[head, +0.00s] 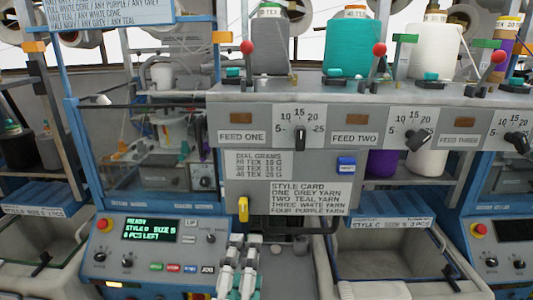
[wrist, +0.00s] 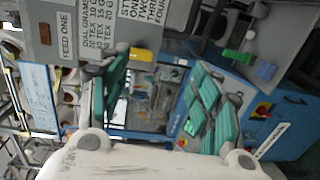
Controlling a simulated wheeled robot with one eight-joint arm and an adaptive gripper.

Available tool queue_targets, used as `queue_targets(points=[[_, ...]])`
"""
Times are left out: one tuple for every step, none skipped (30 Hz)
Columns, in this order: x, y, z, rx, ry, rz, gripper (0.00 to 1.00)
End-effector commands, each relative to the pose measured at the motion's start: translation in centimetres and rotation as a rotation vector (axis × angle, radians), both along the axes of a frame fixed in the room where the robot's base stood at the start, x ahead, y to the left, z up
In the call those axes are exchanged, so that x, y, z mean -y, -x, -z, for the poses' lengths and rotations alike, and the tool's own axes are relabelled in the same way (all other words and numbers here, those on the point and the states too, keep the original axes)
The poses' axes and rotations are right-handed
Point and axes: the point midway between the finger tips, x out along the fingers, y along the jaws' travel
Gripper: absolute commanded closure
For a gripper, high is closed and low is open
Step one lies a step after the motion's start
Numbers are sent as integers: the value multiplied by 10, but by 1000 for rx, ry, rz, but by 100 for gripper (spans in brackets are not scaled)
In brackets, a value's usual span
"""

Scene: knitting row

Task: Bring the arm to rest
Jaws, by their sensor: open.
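My gripper (head: 243,243) shows at the bottom middle of the head view, pointing up the picture in front of the blue control panel (head: 150,255). In the wrist view my gripper (wrist: 160,75) has its two teal-padded fingers spread wide apart. Nothing is between the fingers; only the machine front shows beyond the gap. The rest of my arm is mostly hidden below the head view's edge.
A grey feed rail (head: 350,98) with dials and cones of grey, teal and white yarn runs across above. A style card (head: 309,199) and yellow switch (head: 243,209) are just above my gripper. Grey bins (head: 395,245) stand either side of the panel.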

Motion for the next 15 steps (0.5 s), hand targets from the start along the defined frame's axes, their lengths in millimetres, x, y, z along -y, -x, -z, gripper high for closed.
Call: queue_targets(points=[[15, -10, 14, -41, -14, 37, 42], [22, -15, 23, -72, -25, 57, 42], [34, -22, 34, -113, -44, 86, 42], [43, -27, 43, -145, -59, 109, 42], [52, -31, 51, -178, -77, 131, 42], [63, -36, 63, -220, -102, 160, 42], [72, -39, 71, -250, -122, 181, 42], [80, -42, 79, -279, -144, 202, 42], [91, -44, 89, -317, -175, 231, 42], [99, -46, 97, -344, -199, 252, 42], [106, -47, 104, -371, -225, 272, 42], [117, -48, 113, -405, -261, 302, 42], [124, -49, 120, -430, -290, 322, 42], [131, -49, 127, -454, -319, 342, 42], [140, -49, 135, -483, -360, 370, 42]])
